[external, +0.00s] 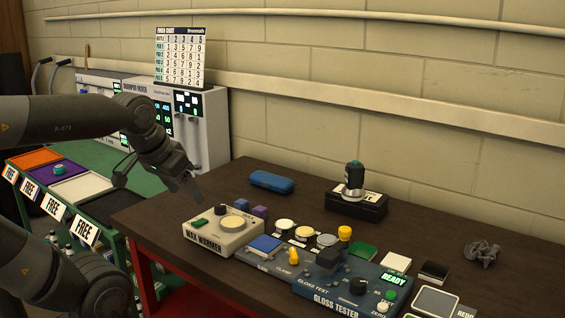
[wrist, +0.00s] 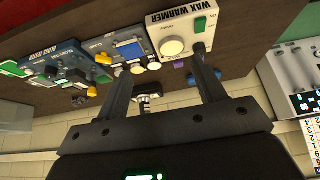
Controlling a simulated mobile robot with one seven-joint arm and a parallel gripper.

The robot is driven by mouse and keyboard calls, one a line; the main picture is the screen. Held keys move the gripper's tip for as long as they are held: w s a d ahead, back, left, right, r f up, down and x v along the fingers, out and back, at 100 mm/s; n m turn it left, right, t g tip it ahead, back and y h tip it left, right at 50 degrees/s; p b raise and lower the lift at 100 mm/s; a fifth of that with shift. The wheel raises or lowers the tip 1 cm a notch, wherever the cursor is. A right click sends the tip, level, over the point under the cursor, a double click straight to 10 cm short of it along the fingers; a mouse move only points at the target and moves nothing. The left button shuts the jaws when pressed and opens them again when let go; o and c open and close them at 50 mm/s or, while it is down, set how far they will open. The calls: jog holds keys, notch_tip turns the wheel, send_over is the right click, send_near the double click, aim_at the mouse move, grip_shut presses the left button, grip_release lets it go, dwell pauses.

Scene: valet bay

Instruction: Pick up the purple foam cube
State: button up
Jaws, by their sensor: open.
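Which one is foam cannot be told. In the wrist view a small purple patch (wrist: 178,65) shows between the fingers, beside the wax warmer (wrist: 183,32). My gripper (external: 157,181) is open and empty, above and left of the blocks near the table's left end. Its spread fingers also show in the wrist view (wrist: 161,68).
A blue case (external: 271,182) lies behind the blocks. Round tins (external: 304,233), a gloss tester (external: 340,285) and a black bottle on a box (external: 355,190) stand to the right. Coloured trays (external: 82,187) are at left. The table's back left is clear.

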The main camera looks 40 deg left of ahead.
jog(key=shift+c, duration=0.7)
